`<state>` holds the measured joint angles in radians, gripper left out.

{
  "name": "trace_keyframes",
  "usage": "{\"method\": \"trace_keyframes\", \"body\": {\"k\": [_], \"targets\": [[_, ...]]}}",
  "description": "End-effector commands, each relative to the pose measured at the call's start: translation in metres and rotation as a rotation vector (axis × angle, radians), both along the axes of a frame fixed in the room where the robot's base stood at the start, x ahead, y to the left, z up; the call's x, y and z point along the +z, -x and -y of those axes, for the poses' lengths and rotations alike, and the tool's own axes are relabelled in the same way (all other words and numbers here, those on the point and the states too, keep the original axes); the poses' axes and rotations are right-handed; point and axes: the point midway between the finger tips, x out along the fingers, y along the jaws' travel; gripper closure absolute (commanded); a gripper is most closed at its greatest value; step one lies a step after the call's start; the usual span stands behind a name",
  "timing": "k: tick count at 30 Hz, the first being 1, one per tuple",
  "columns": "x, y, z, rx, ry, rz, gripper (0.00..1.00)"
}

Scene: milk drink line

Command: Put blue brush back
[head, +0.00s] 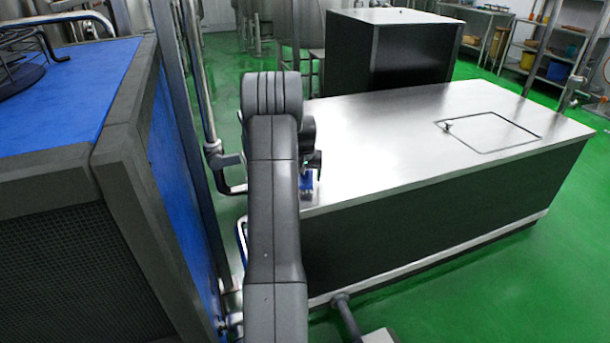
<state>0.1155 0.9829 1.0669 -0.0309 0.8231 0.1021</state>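A small blue object (306,183), probably the blue brush, shows just right of my arm at the near left edge of the steel-topped counter (400,130). Most of it is hidden behind my arm. Part of my gripper (316,164) shows as a dark piece just above the blue object. My arm hides the rest of it, so I cannot see whether the fingers are open or shut, or whether they touch the blue object.
The counter top is mostly bare, with a square hatch (488,132) at right. A dark steel-topped cabinet (392,50) stands behind. A blue-topped machine (70,95) fills the left, with steel pipes beside it. Shelves (550,60) stand at the back right. Green floor lies front right.

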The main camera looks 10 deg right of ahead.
Motion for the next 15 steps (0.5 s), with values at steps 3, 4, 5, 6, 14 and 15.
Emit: {"method": "trace_keyframes", "body": {"k": [3,4,5,6,14,15], "targets": [[0.000,0.000,0.000,0.000,0.000,0.000,0.28],[0.000,0.000,0.000,0.000,0.000,0.000,0.28],[0.001,0.000,0.000,0.000,0.000,0.000,0.28],[0.001,0.000,0.000,0.000,0.000,0.000,0.28],[0.029,0.006,-0.001,0.000,0.001,0.004,0.28],[0.037,0.009,-0.002,0.000,0.001,0.004,0.28]]}}
